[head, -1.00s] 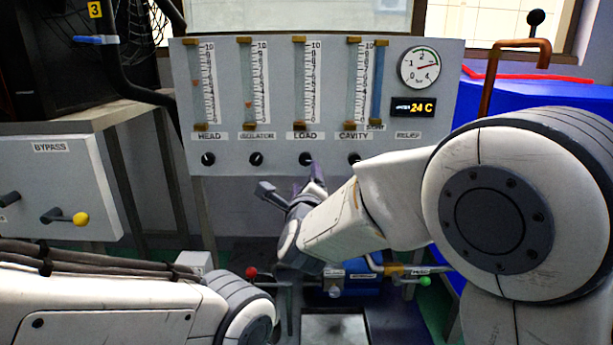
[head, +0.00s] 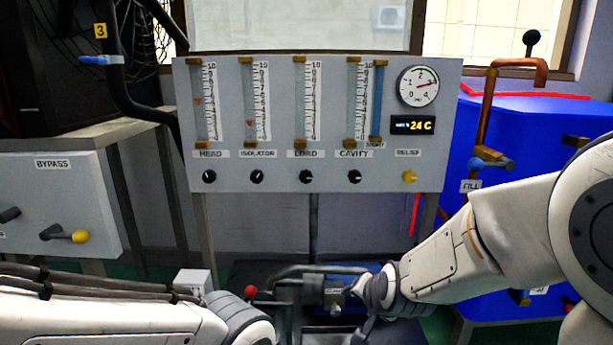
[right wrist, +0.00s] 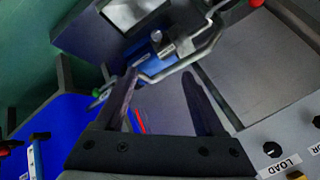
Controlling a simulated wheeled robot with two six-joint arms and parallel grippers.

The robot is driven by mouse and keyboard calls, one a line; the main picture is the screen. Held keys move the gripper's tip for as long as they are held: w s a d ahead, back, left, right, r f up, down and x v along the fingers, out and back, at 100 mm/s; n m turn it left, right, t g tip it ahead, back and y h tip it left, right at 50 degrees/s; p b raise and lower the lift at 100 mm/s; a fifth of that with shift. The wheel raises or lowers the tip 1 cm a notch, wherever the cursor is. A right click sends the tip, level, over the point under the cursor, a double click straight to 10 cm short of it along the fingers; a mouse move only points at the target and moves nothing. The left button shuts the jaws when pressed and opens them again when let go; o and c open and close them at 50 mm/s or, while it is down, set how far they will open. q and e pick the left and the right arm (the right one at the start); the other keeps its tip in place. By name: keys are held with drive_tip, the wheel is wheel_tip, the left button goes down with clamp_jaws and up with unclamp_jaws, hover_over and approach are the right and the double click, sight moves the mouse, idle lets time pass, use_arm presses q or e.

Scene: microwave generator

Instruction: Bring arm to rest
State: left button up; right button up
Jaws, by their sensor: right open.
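My right arm comes in from the right in the head view, and its wrist hangs below the grey flow-meter panel (head: 230,185), apart from it. The right gripper is partly hidden behind the wrist there. In the right wrist view the right gripper (right wrist: 158,76) is open, with two dark fingers apart and nothing between them. My left arm (head: 130,325) lies low across the left of the head view. Its gripper is out of view.
The LOAD knob (head: 306,177) is on the panel. A pipe with a red knob (head: 250,291) lies below, close to the right wrist. The BYPASS box (head: 60,205) stands left. A blue tank (head: 540,125) with a copper pipe (head: 487,110) stands right, behind my right arm.

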drive_tip(key=s+d+f+n+g+h, duration=0.1)
drive_tip(key=s+d+f+n+g, duration=0.25)
drive_tip(key=s, duration=0.35)
drive_tip(key=s+d+f+n+g, duration=0.2)
drive_tip(key=s+d+n, duration=0.2)
drive_tip(key=s, duration=0.2)
drive_tip(key=s+a+r+n+g+p, duration=0.1)
drive_tip(key=s+a+r+n+p, duration=0.2)
drive_tip(key=s+a+r+p, duration=0.4)
drive_tip(key=s+a+r+n+g+p, duration=0.1)
drive_tip(key=s+a+r+n+p, duration=0.1)
drive_tip(key=r+p, duration=0.5)
drive_tip(key=s+a+r+n+g+p, duration=0.1)
drive_tip(key=s+a+r+n+p, duration=0.3)
drive_tip(key=r, duration=0.6)
wheel_tip(320, 180, up, 36)
drive_tip(key=m+p, duration=0.2)
drive_tip(key=p, duration=3.4)
drive_tip(key=shift+s+a+y, duration=0.3)
drive_tip(key=shift+a+y, duration=0.1)
drive_tip(key=shift+t, duration=0.25)
drive_tip(key=shift+a, duration=0.15)
